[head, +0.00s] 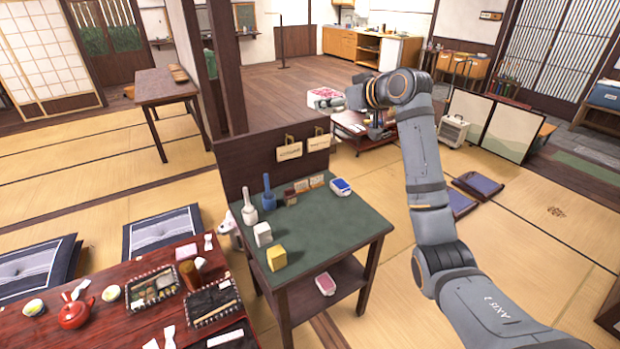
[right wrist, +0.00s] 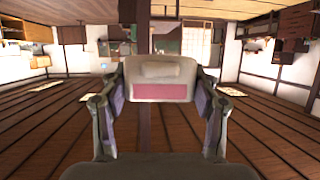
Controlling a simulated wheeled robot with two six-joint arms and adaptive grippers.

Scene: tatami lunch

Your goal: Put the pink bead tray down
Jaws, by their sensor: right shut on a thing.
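The pink bead tray (right wrist: 160,91), a pale piece with a pink panel, is between the fingertips of my right gripper (right wrist: 160,80) in the right wrist view. Both fingers close on its sides, and it is held up clear of any surface. In the head view my right arm reaches up and away, and its gripper (head: 330,103) is far back, beyond the green-topped stand (head: 330,225). A white and pink shape shows at the fingertips there; I cannot tell whether it is the tray or a thing behind. My left gripper is not in view.
The stand holds a blue-and-white tray (head: 341,187), stamps, a yellow block (head: 276,258) and a white block (head: 262,234). A pink-and-white piece (head: 326,284) lies on its lower shelf. A red lunch table (head: 110,335) stands at the left. Tatami right of the stand is mostly clear.

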